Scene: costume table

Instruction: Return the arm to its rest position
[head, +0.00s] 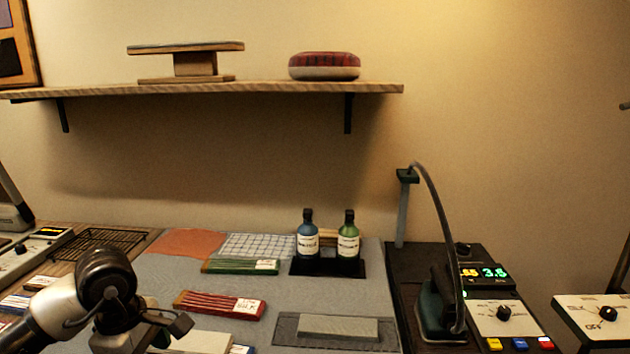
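My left arm comes in at the bottom left of the head view, with a pale link and a dark rounded joint. My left gripper (150,332) is low over the front left of the grey mat (342,290). Its fingers are dark and partly cut off by the lower edge, so I cannot tell whether they are open or shut. A pale block (203,342) lies just to the right of it; whether they touch is unclear. My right arm and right gripper are not in view.
Red (215,304) and green (240,266) packets lie on the mat. Blue (307,240) and green (348,242) bottles stand in a black holder. An iron (436,308) with a cord stands right, beside a control panel (500,318). A shelf (250,89) hangs above.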

